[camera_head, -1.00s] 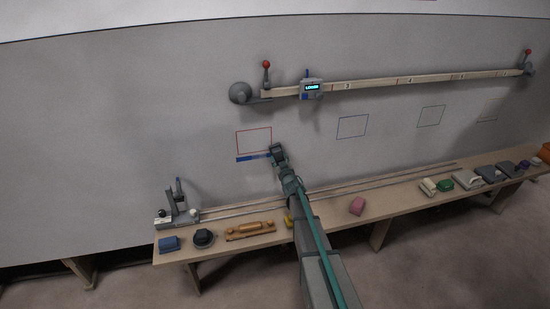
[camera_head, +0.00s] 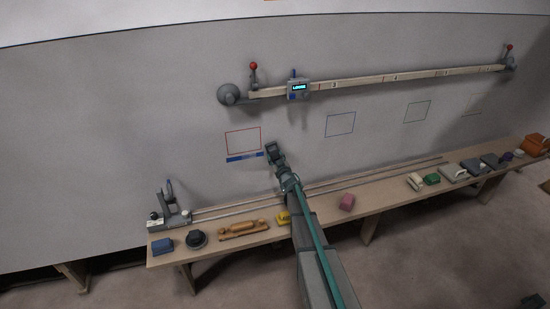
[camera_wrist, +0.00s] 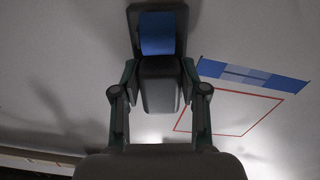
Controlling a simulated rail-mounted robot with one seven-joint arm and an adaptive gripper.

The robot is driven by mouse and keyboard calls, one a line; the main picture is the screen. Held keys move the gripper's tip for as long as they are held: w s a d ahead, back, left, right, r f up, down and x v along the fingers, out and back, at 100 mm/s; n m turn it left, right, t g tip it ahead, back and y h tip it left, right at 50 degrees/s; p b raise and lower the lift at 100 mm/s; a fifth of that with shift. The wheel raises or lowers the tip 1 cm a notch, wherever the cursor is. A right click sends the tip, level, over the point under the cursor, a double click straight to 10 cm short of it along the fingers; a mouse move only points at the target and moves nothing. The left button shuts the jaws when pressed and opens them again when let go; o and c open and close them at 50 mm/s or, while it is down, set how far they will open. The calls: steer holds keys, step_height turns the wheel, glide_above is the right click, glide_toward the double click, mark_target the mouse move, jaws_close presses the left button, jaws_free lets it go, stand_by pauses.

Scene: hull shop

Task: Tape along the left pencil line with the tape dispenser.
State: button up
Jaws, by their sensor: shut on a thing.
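My gripper (camera_head: 280,168) is shut on the tape dispenser (camera_head: 272,150), in front of the wall panel. In the wrist view the dispenser (camera_wrist: 160,85) is a dark grey body with a blue tape roll (camera_wrist: 157,33), between the two fingers of my gripper (camera_wrist: 158,75). A strip of blue tape (camera_head: 245,157) lies on the panel just under a red-outlined rectangle (camera_head: 243,141). In the wrist view the strip (camera_wrist: 255,75) has paler patches, and its near end is a little apart from the dispenser. I cannot make out a pencil line.
A long rail with a gauge marked LOOSE (camera_head: 299,88) spans the panel above. Other outlined rectangles (camera_head: 340,124) are to the right.

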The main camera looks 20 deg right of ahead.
steer(key=shift+s, duration=0.1)
steer(key=shift+c, duration=0.2)
steer(key=shift+s, duration=0.5)
steer(key=shift+s+a+r+b, duration=0.1)
steer(key=shift+s+b, duration=0.2)
steer(key=shift+s, duration=0.95)
steer(key=shift+s+a+b, duration=0.1)
steer(key=shift+s+b, duration=0.15)
steer(key=shift+s, duration=1)
steer(key=shift+s+a+b, duration=0.1)
steer(key=shift+s+b, duration=0.2)
steer(key=shift+s, duration=2.2)
steer(key=s, duration=0.4)
steer(key=shift+r+b, duration=0.1)
steer(key=shift+b, duration=0.25)
